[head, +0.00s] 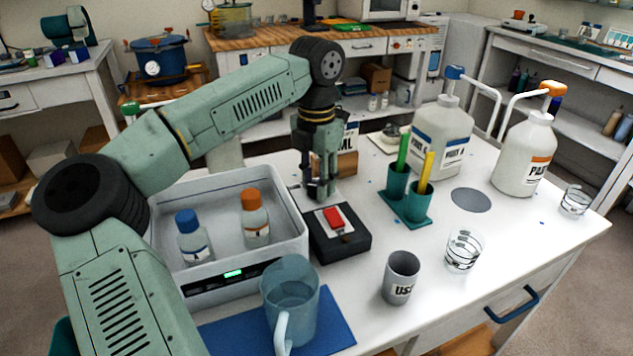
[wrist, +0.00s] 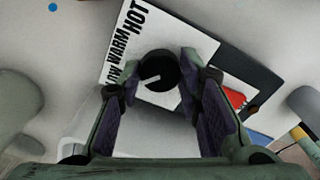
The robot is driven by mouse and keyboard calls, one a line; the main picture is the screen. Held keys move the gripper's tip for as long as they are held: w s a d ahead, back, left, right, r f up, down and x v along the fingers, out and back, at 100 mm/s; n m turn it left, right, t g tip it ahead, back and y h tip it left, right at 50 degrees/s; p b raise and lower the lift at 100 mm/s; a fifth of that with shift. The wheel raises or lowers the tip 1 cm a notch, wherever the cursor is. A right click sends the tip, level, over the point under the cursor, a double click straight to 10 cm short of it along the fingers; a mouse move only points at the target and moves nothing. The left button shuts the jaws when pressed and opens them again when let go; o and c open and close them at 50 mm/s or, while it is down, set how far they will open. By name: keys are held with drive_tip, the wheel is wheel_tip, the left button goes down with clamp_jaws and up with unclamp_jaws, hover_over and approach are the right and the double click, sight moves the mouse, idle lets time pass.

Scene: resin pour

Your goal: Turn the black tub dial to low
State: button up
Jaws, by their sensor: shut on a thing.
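The black tub dial (wrist: 158,71) shows in the wrist view as a round knob with a white pointer line. The line points left and slightly down in that view. Beside it is a white plate (wrist: 112,62) with the words LOW, WARM and HOT; LOW is partly covered by a finger. My gripper (wrist: 158,86) has one finger on each side of the dial and is shut on it. In the head view my gripper (head: 319,192) points down behind the black switch box, and the dial is hidden by the fingers.
The black box with a red switch (head: 333,217) stands close in front of my gripper. Left are a white tub (head: 301,222) with two capped bottles and a blue-grey jug (head: 291,300). Right are teal pen holders (head: 417,206), a grey cup (head: 401,278) and large pump bottles (head: 524,155).

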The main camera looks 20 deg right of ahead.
idle(0.3)
drive_tip(key=o, duration=1.2)
wheel_tip(320, 180, up, 12)
drive_tip(key=shift+r, duration=0.1)
